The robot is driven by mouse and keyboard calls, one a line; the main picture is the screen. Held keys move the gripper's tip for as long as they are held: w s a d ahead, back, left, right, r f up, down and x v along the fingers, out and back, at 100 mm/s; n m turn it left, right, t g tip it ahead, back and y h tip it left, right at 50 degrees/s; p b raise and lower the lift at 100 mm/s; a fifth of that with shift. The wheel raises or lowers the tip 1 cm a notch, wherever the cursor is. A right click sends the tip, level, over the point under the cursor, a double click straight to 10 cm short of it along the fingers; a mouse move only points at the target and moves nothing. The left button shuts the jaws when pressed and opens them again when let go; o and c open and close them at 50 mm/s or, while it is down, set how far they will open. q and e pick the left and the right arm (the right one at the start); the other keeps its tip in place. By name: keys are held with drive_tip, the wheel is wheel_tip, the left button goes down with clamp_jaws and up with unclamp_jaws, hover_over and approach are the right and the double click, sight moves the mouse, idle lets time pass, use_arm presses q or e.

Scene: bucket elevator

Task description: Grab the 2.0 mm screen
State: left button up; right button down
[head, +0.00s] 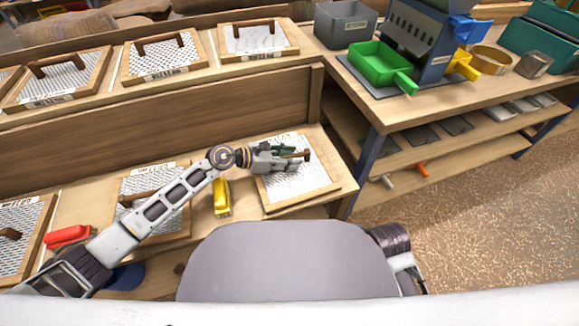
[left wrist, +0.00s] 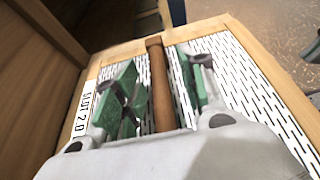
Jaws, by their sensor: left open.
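The screen labelled "SLOT 2.0" (head: 288,190) is a wooden frame around a pale slotted sheet. It lies on the lower shelf below my left arm and fills much of the left wrist view (left wrist: 245,75). A brown wooden bar handle (left wrist: 160,85) crosses it. My left gripper (head: 290,152) is over the screen, and it also shows in the left wrist view (left wrist: 158,85). Its green-padded fingers are open, one on each side of the handle, with visible gaps. The palm hides the handle's near end.
A yellow tool (head: 221,197) and a red one (head: 68,236) lie between the lower screens. More handled screens (head: 160,55) stand on the upper shelf. On the right bench are a green tray (head: 380,62) and a grey bin (head: 345,24).

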sight(290, 156)
use_arm(q)
drive_tip(key=shift+c, duration=0.3)
use_arm(e)
drive_tip(key=shift+w+r, duration=0.2)
use_arm(q)
clamp_jaws()
use_arm(e)
drive_tip(key=shift+w+r, duration=0.1)
drive_tip(key=shift+r, duration=0.05)
use_arm(q)
drive_tip(key=shift+r, duration=0.15)
